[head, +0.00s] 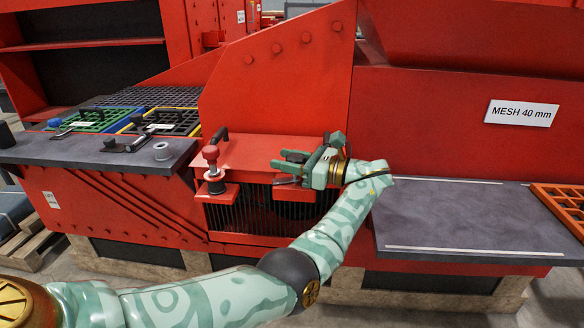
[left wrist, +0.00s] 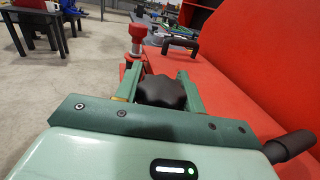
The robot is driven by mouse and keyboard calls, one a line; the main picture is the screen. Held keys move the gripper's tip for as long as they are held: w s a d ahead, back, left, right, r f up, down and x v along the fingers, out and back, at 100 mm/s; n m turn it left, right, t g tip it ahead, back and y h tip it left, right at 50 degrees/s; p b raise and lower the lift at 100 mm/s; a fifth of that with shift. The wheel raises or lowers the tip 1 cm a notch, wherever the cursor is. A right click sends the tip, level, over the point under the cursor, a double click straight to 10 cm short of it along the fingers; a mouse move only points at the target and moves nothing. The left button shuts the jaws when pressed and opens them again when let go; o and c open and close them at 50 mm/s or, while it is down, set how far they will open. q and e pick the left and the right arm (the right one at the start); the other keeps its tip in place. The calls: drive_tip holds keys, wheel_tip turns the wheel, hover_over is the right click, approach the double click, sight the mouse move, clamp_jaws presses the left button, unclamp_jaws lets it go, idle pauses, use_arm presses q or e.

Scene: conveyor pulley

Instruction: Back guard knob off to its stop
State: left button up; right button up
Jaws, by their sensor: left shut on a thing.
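A black lobed knob (left wrist: 162,92) sits between the two fingers of my left gripper (left wrist: 163,82) in the left wrist view, and the gripper is shut on it. In the head view my left gripper (head: 292,162) is at the right part of the red guard (head: 250,153), and the knob is hidden by the fingers there. The guard has a black handle (head: 219,135), which also shows in the left wrist view (left wrist: 181,46). My right gripper is in neither view.
A red-topped post (head: 211,155) stands at the guard's left end, also in the left wrist view (left wrist: 137,36). A grey shelf (head: 130,150) with tools is at the left. A bare grey table (head: 470,215) is at the right. A black bar (left wrist: 290,146) juts near my wrist.

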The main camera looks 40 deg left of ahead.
use_arm(q)
drive_tip(key=shift+r, duration=0.15)
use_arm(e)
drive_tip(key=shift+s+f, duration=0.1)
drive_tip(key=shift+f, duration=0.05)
use_arm(q)
drive_tip(key=o, duration=1)
drive_tip(key=shift+c, duration=0.2)
drive_tip(key=shift+d, duration=0.1)
use_arm(e)
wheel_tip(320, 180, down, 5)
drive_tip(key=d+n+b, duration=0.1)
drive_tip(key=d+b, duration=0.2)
drive_tip(key=b, duration=0.4)
use_arm(q)
drive_tip(key=b+v, duration=0.2)
drive_tip(key=v, duration=1.4)
drive_tip(key=shift+w, duration=0.3)
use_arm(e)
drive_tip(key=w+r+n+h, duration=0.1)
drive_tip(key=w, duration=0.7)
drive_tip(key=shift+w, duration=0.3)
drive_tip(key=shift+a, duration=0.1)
